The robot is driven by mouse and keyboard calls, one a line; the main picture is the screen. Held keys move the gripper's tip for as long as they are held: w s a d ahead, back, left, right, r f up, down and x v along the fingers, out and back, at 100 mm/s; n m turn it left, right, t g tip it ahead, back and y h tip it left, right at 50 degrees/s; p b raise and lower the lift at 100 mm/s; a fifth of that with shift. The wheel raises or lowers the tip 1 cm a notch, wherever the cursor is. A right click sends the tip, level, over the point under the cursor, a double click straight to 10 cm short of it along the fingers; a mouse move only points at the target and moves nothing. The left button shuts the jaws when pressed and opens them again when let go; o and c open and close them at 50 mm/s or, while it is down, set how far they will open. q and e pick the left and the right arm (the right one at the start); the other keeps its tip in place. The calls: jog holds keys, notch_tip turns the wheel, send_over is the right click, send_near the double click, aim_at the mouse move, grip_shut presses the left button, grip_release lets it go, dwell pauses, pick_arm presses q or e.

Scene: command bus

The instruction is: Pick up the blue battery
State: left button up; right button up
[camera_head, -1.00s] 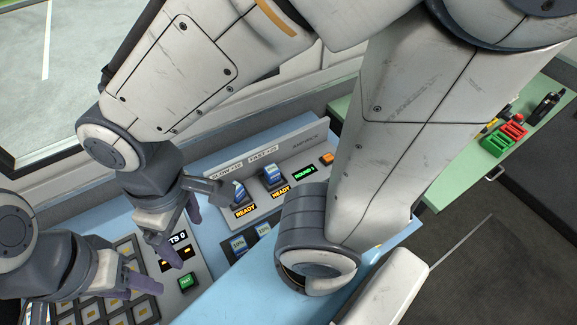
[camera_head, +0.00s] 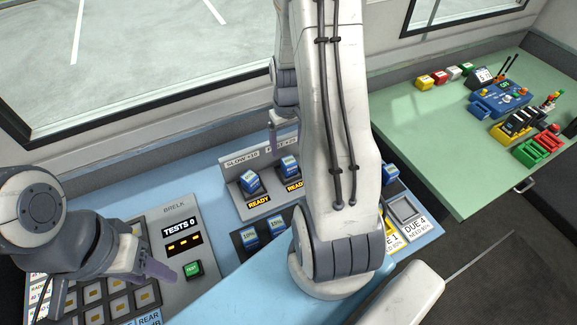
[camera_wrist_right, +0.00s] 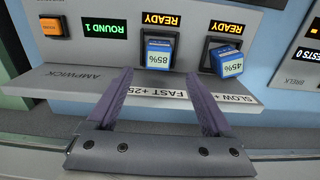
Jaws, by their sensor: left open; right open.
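Several blue batteries with white labels are in view. One sits in the SLOW +10 slot (camera_head: 250,183), showing 45% in the right wrist view (camera_wrist_right: 228,63). Another sits in the FAST +25 slot (camera_head: 290,165), showing 85% in the right wrist view (camera_wrist_right: 159,54). Two more, marked 10% (camera_head: 249,238) and 15% (camera_head: 277,225), sit in a dark holder in front. My right gripper (camera_wrist_right: 167,88) is open and empty at the charger's labelled edge, its fingers spread just short of the 85% battery. My left gripper (camera_head: 165,272) is open over the left panel, apart from the batteries.
The charger has READY displays and an orange button (camera_wrist_right: 52,26). The keypad panel (camera_head: 178,215) has a green TEST button (camera_head: 193,270). Another blue block (camera_head: 391,173) stands right of my arm. The green table (camera_head: 415,125) holds coloured blocks and devices. My right arm hides the charger's right part.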

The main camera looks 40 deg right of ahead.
aim_at(289, 160)
jog(key=shift+s+d+f+p, duration=0.1)
jog(key=shift+f+p, duration=0.25)
jog(key=shift+f, duration=1.55)
jog(key=shift+s+f+p, duration=0.1)
jog(key=shift+f+p, duration=0.25)
jog(key=shift+f, duration=1.5)
grip_shut()
